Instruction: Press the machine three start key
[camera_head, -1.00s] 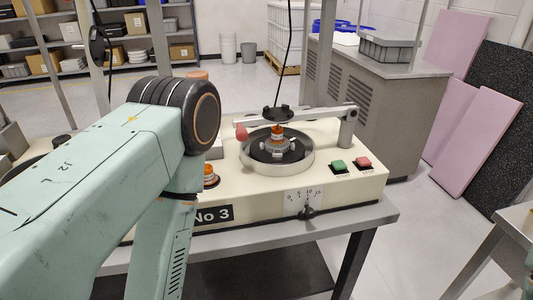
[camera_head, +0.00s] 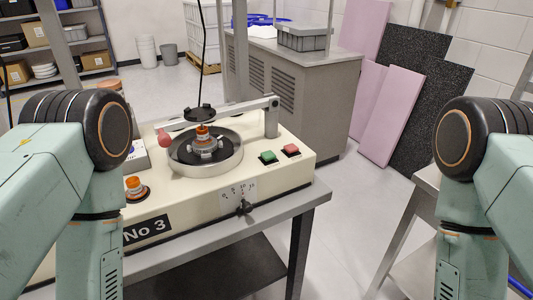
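The machine labelled No 3 (camera_head: 180,222) is a cream box on a grey table. Its front right top carries a green key (camera_head: 268,157) and a red key (camera_head: 291,150) side by side. A round dish (camera_head: 205,155) with an orange-topped fixture sits left of the keys. A dial with a scale (camera_head: 238,196) is on the front face. My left arm comes in at the left and my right arm at the right, both bent downward. Both grippers are below the picture, out of view. Nothing touches the keys.
A metal arm (camera_head: 235,108) with a pink-red knob (camera_head: 165,138) spans the dish. An orange-topped part (camera_head: 134,186) stands at the machine's front left. Another grey table (camera_head: 425,180) is at the right, with open floor between. A grey cabinet (camera_head: 320,90) stands behind.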

